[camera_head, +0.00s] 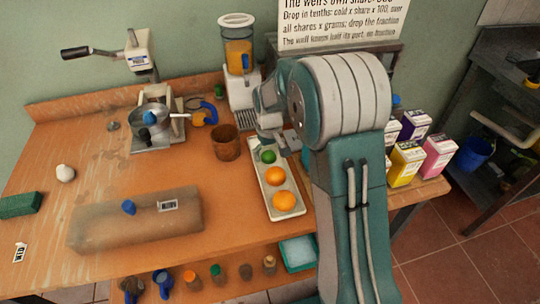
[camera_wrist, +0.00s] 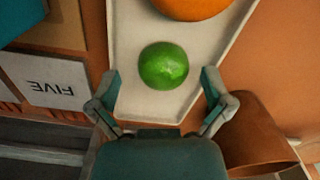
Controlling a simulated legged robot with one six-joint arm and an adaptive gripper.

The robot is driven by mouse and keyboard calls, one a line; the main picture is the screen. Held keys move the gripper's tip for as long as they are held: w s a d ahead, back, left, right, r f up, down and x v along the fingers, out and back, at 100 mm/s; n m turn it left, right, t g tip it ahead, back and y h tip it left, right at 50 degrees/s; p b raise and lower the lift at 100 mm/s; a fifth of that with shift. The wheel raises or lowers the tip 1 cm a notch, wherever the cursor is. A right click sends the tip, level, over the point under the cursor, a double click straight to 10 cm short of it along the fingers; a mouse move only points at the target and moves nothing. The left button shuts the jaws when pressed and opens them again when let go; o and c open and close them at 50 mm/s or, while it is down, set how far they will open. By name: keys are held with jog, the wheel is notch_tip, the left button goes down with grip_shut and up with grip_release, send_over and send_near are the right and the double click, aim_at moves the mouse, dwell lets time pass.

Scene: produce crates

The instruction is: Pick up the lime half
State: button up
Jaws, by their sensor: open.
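The lime (camera_head: 268,157) is a glossy green rounded piece at the far end of a white tray (camera_head: 265,192). In the wrist view the lime (camera_wrist: 164,66) lies on the bare pale floor of the tray (camera_wrist: 128,40), its domed green skin facing up; no cut face shows, so I cannot tell if it is a half. My gripper (camera_wrist: 160,76) is open, its two fingers spread on either side of the lime in the picture with gaps to both. Nothing is held. In the head view my arm hides much of my gripper, above the tray's far end.
Two oranges (camera_head: 275,176) share the tray, one close to the lime. A brown cup (camera_head: 225,145) stands left of the tray, near my gripper in the wrist view (camera_wrist: 258,125). Colourful cartons (camera_head: 406,163) stand right.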

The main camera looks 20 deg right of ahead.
jog(key=shift+a, duration=0.45)
jog(key=shift+c, duration=1.3)
jog(key=shift+d, duration=0.1)
jog(key=c, duration=0.3)
jog(key=shift+d, duration=0.35)
jog(key=shift+c, duration=1.3)
jog(key=shift+s+f, duration=0.15)
jog(key=shift+a, duration=0.25)
